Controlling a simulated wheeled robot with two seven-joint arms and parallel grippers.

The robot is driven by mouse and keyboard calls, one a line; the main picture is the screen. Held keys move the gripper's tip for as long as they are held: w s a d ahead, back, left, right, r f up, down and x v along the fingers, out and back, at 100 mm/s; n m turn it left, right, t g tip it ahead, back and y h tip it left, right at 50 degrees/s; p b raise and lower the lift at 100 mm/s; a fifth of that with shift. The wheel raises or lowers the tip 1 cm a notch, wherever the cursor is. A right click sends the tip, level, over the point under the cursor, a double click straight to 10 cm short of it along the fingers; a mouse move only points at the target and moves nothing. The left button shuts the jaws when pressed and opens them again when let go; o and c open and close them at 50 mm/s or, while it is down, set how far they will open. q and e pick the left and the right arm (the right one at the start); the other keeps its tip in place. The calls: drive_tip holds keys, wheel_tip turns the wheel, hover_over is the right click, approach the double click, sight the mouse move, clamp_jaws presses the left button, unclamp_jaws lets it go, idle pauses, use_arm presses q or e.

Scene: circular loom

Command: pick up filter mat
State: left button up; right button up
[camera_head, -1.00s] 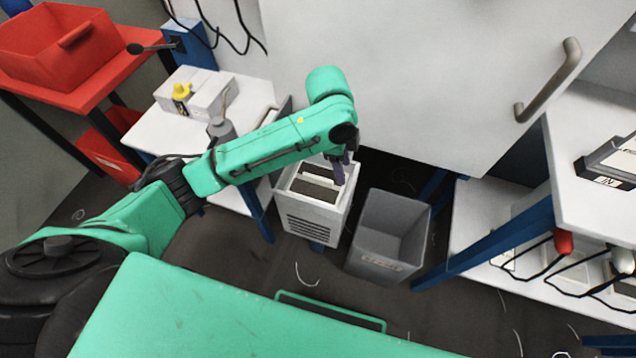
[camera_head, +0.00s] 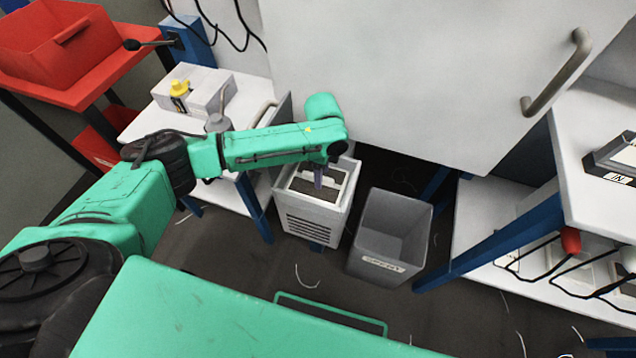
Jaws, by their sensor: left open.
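The filter mat (camera_head: 308,188) is a dark grey panel in the open top of a white vented box (camera_head: 311,228) low in the middle of the head view. A pale strip stands across the mat. My left gripper (camera_head: 318,186) reaches down over the box from the green arm, its fingers pointing at the mat. It is open. The fingers cover part of the mat and strip, and I cannot tell whether they touch either. My right gripper is out of view.
A grey labelled bin (camera_head: 392,236) stands right of the box. A white cabinet door (camera_head: 420,80) hangs behind. A white side table (camera_head: 150,125) stands left, a red crate (camera_head: 60,40) at upper left. A blue-legged white bench (camera_head: 590,165) is at right.

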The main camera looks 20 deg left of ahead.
use_arm(q)
drive_tip(key=shift+f, duration=0.3)
clamp_jaws()
drive_tip(key=shift+r, duration=0.15)
